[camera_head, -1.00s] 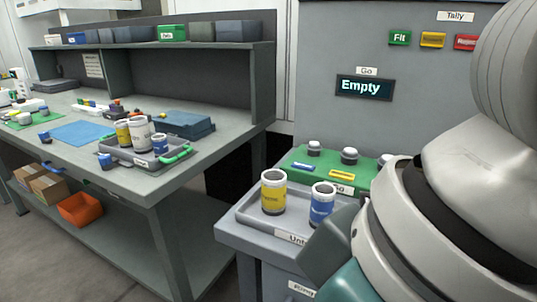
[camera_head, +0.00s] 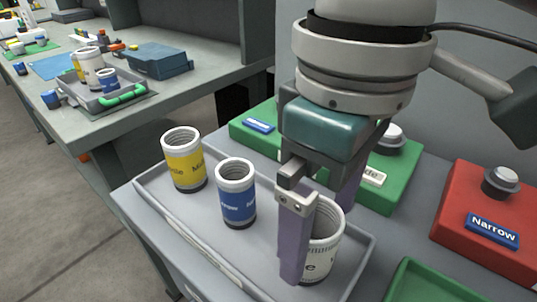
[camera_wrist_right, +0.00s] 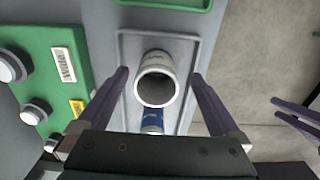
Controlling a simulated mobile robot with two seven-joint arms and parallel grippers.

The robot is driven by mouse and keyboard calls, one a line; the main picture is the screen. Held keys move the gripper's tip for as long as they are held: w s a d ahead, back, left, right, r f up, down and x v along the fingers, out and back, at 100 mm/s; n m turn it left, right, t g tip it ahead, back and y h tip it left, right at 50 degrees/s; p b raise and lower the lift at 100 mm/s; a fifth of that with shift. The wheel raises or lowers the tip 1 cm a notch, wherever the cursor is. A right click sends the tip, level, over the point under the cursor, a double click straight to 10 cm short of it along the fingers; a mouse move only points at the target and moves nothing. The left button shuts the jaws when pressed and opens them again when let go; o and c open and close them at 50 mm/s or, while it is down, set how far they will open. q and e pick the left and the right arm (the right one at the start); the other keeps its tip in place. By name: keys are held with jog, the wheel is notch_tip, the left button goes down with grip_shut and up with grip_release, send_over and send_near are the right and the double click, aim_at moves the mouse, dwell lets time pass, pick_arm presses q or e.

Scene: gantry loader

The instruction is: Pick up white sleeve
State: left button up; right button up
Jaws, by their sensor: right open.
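The white sleeve (camera_head: 322,262) stands upright in the right end of a grey tray (camera_head: 147,192), partly hidden behind a finger of my right gripper (camera_head: 322,235). My right gripper points down, open, with its fingers on either side of the sleeve. In the right wrist view the white sleeve (camera_wrist_right: 155,82) shows its open round top between the spread fingers (camera_wrist_right: 160,75), with a gap on both sides. At that view's right edge are purple fingers (camera_wrist_right: 298,113), apparently of my left gripper; their opening is unclear. The head view does not show my left gripper.
A blue sleeve (camera_head: 236,196) and a yellow sleeve (camera_head: 185,164) stand to the left in the same tray. Behind are a green button panel (camera_head: 398,183) and a red box (camera_head: 481,215) labelled Narrow. A workbench (camera_head: 150,112) with another loaded tray stands at the left.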

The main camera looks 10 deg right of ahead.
aim_at(328, 227)
jog(key=f, duration=0.1)
jog(key=f+b, duration=0.1)
jog(key=f, duration=0.1)
jog(key=w+f, duration=0.1)
jog(key=shift+a+f, duration=0.25)
jog(key=shift+f, duration=0.45)
grip_shut()
jog(key=shift+r, duration=0.1)
